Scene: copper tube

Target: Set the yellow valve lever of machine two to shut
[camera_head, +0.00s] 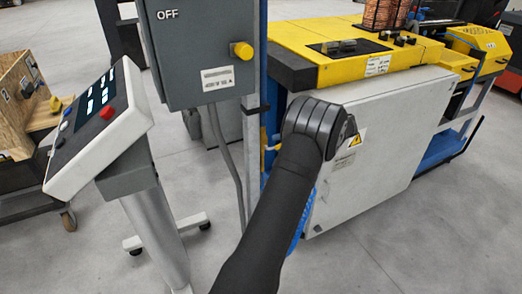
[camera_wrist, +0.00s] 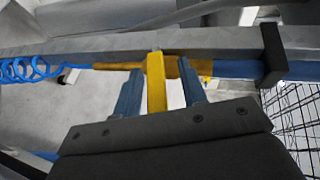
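In the wrist view a yellow valve lever (camera_wrist: 156,84) stands out from a brass-coloured valve body (camera_wrist: 190,68) on a blue pipe (camera_wrist: 236,69). My gripper (camera_wrist: 160,88) is open, with one blue-grey finger on each side of the lever. A gap shows between the lever and the right finger; the left finger is very close to it, and I cannot tell if they touch. In the head view my dark wrist hides the gripper and most of the valve. A small yellow part (camera_head: 273,147) shows just left of the wrist.
A grey box with OFF lettering (camera_head: 203,60) and a yellow knob (camera_head: 241,50) stands left of the arm. A console (camera_head: 100,125) is further left. The yellow machine (camera_head: 345,65) with a white cabinet (camera_head: 395,140) is at right. A blue coiled hose (camera_wrist: 30,70) lies beside the valve.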

